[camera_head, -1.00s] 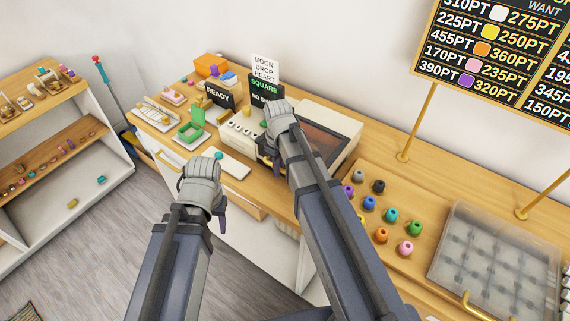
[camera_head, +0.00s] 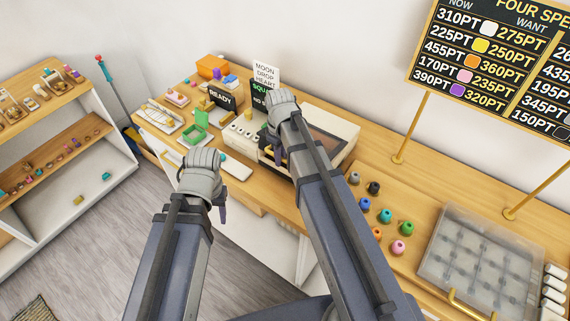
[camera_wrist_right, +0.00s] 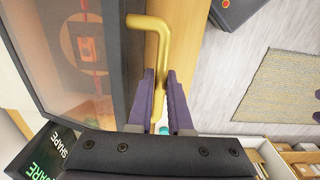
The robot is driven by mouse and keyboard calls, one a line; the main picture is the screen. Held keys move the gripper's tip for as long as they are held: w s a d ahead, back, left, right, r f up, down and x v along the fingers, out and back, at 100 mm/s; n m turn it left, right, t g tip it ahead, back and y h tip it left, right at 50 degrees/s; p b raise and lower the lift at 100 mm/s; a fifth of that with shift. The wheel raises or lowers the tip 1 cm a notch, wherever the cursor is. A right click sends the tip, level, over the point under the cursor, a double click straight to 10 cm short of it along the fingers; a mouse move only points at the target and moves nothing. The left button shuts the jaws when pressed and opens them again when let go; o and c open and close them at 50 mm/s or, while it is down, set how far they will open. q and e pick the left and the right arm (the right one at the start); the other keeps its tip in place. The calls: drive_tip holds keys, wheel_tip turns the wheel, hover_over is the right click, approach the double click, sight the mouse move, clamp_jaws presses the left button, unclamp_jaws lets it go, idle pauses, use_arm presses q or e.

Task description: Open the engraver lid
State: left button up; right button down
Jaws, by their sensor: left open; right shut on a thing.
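The engraver (camera_head: 345,122) is a cream box on the wooden counter. Its dark see-through lid (camera_head: 326,147) looks down in the head view, partly hidden by my right arm. In the right wrist view the lid (camera_wrist_right: 62,48) fills the left side, with a reddish plate showing under it. A bent gold handle (camera_wrist_right: 158,35) stands at the lid's front edge. My right gripper (camera_wrist_right: 162,88) is shut on the handle's bar, one finger on each side. In the head view my right gripper (camera_head: 277,155) hides the handle. My left gripper (camera_head: 221,208) is open and empty, in front of the counter.
A READY sign (camera_head: 221,97) and a shape screen (camera_head: 259,95) stand by the engraver. A green stand (camera_head: 197,130) and a pale flat pad (camera_head: 236,167) lie to its left. Several coloured charms (camera_head: 385,216) and a clear compartment case (camera_head: 480,260) lie to the right.

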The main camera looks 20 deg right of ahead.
use_arm(q)
wheel_tip(320, 180, up, 3)
drive_tip(key=shift+f+p, duration=0.15)
drive_tip(key=shift+p, duration=0.7)
use_arm(e)
drive_tip(key=r, duration=0.2)
drive_tip(key=shift+w+d+r, duration=0.3)
drive_tip(key=shift+d+r, duration=0.05)
drive_tip(key=shift+d, duration=0.05)
use_arm(q)
wheel_tip(320, 180, up, 4)
drive_tip(key=p, duration=0.4)
use_arm(e)
drive_tip(key=r, duration=0.1)
drive_tip(key=w+d+r, duration=0.1)
drive_tip(key=r, duration=0.2)
drive_tip(key=shift+w+d+r, duration=0.15)
drive_tip(key=shift+w+d, duration=0.05)
drive_tip(key=shift+d, duration=0.15)
use_arm(q)
drive_tip(key=shift+s+r, duration=0.1)
drive_tip(key=shift+r, duration=0.1)
